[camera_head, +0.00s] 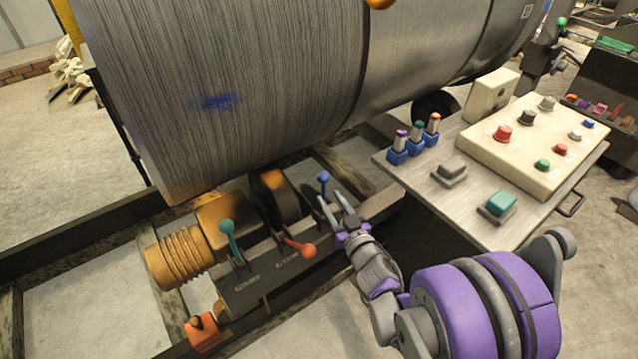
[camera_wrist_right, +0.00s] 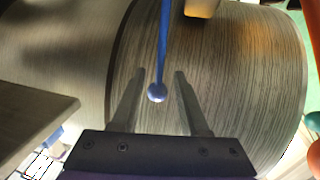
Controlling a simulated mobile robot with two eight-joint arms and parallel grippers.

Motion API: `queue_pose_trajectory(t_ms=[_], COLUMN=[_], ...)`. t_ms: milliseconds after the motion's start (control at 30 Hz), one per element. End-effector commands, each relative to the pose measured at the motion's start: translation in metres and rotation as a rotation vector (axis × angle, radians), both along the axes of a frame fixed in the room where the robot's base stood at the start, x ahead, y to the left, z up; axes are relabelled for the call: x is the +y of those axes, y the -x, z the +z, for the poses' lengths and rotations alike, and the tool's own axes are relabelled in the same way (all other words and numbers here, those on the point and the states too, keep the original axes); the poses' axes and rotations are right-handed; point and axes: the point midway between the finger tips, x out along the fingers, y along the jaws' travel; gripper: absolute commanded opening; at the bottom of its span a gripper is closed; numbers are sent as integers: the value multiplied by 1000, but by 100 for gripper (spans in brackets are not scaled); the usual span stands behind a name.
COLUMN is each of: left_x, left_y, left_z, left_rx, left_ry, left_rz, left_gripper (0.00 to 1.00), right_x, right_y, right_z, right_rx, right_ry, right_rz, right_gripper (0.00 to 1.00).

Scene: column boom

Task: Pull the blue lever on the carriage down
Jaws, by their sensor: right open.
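The blue lever (camera_head: 323,181) stands upright at the right end of the carriage (camera_head: 262,276), with a ball knob on top. My right gripper (camera_head: 332,203) is open just beside the lever, on its near side. In the right wrist view, the blue lever (camera_wrist_right: 161,50) comes in from the top and its ball knob (camera_wrist_right: 157,92) shows between the two open fingers (camera_wrist_right: 158,85) of that gripper. I see no finger touching the knob. My left gripper is not in view.
A large metal drum (camera_head: 240,90) hangs above and behind. A control table (camera_head: 460,205) with buttons stands to the right.

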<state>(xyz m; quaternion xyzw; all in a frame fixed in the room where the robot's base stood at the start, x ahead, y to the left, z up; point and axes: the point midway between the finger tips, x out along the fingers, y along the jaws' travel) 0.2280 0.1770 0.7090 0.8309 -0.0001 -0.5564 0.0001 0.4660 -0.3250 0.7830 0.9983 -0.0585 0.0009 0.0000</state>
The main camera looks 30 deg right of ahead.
Motion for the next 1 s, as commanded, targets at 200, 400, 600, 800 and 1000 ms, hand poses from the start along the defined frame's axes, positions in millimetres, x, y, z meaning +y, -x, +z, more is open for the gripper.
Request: queue_pose_trajectory(t_ms=[200, 400, 600, 800, 1000], left_x=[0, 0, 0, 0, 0], left_y=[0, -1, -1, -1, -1], left_z=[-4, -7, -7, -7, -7], left_rx=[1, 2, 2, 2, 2], left_ry=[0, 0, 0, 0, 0], left_rz=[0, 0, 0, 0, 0], left_gripper=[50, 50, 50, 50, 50], right_x=[-5, -8, -9, -9, -9], right_y=[-44, -70, -79, -79, -79], right_z=[-1, -1, 0, 0, 0], right_rx=[1, 1, 1, 1, 1], right_ry=[0, -1, 1, 1, 1], right_rz=[1, 0, -1, -1, -1], right_gripper=[44, 44, 44, 44, 12])
